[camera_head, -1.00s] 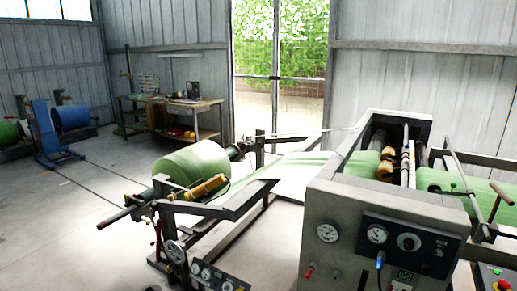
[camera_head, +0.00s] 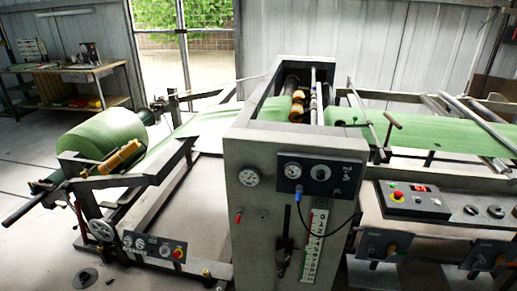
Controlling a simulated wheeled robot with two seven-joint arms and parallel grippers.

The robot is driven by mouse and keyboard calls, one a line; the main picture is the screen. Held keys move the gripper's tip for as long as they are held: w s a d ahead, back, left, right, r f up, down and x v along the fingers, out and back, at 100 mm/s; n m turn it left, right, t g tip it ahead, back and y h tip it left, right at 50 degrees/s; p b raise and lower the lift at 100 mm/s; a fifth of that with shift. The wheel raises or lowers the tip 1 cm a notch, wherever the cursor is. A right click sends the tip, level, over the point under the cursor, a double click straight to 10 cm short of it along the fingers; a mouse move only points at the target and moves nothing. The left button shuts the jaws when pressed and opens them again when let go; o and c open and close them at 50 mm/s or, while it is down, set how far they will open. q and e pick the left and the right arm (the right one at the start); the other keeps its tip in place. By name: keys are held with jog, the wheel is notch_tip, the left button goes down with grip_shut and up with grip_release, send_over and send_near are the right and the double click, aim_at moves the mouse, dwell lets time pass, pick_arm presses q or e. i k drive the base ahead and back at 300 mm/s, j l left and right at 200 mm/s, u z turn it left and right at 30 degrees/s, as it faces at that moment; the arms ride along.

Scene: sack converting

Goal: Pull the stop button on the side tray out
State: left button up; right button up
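A small red display and several black knobs are on the same panel. A second red button (camera_head: 178,253) is on a small control box (camera_head: 150,246) low on the unwinding frame at left. I cannot tell from this distance whether either button is pressed in or out. Neither of my grippers is in view.
A grey machine housing (camera_head: 247,212) with gauges stands in the middle. A green roll (camera_head: 100,135) hangs on the frame at left, its bar sticking out. Free floor (camera_head: 30,250) shows at lower left.

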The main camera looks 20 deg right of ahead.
aim_at(399, 194)
jog(key=z, duration=1.8)
